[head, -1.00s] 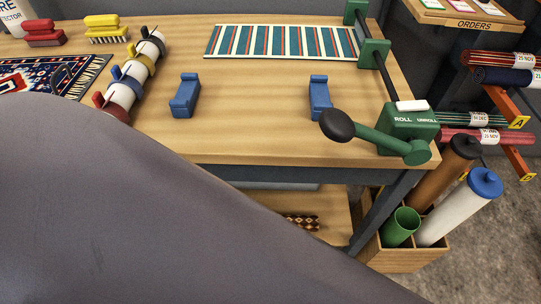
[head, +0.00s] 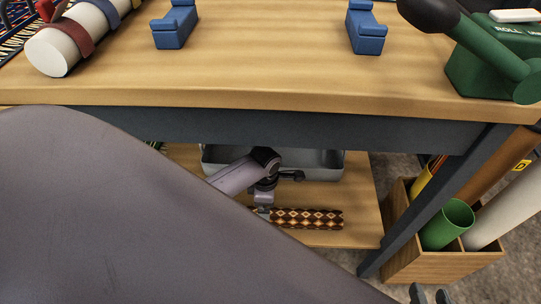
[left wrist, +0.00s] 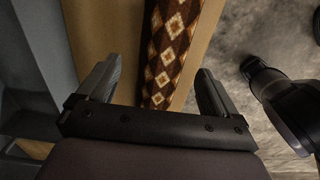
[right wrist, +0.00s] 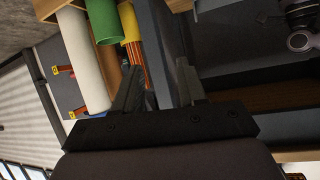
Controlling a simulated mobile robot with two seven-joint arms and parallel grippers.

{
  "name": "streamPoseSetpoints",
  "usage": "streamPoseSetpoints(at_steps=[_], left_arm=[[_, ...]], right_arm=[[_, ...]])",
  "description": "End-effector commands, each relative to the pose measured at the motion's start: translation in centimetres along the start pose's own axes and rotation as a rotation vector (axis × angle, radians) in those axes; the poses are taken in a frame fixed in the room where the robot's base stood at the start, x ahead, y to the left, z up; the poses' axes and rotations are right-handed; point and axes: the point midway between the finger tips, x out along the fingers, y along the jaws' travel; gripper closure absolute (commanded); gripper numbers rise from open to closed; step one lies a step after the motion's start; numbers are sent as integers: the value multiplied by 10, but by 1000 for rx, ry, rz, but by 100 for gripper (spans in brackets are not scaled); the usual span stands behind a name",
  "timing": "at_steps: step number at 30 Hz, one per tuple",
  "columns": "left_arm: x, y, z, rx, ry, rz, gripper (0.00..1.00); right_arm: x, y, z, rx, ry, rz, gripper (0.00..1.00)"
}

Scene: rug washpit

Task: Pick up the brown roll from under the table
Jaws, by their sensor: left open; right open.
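The brown roll (head: 312,218), with a cream and orange diamond pattern, lies on the wooden shelf under the table near its front edge. My left gripper (head: 263,209) is at the roll's left end under the table, partly hidden by my arm. In the left wrist view, the roll (left wrist: 172,45) runs between the two open fingers of my left gripper (left wrist: 157,78), with gaps on both sides; I cannot tell contact. My right gripper (head: 430,294) is at the bottom edge of the head view. In the right wrist view, my right gripper (right wrist: 160,80) is open and empty.
A grey tray (head: 325,172) stands behind the roll on the shelf (head: 350,235). The tabletop edge (head: 270,100) and dark frame overhang it. A table leg (head: 430,205) and a wooden box (head: 440,262) with a green tube (head: 447,224) stand at the right.

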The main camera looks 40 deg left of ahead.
Motion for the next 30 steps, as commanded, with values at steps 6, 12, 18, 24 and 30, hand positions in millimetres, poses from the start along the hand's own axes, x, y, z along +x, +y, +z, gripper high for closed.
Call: streamPoseSetpoints(at_steps=[6,12,18,24,30], left_arm=[[21,-1,1,-8,2,-2,7],[44,-6,6,-5,2,-2,7],[66,-8,9,-6,2,-1,7],[69,-8,9,-7,0,0,7],[69,-8,9,-6,1,0,23]], right_arm=[[9,-7,3,44,19,-38,59],[20,-17,5,100,42,-89,59],[27,-27,4,157,63,-147,59],[28,-31,1,175,67,-165,59],[28,-31,1,175,67,-164,59]])
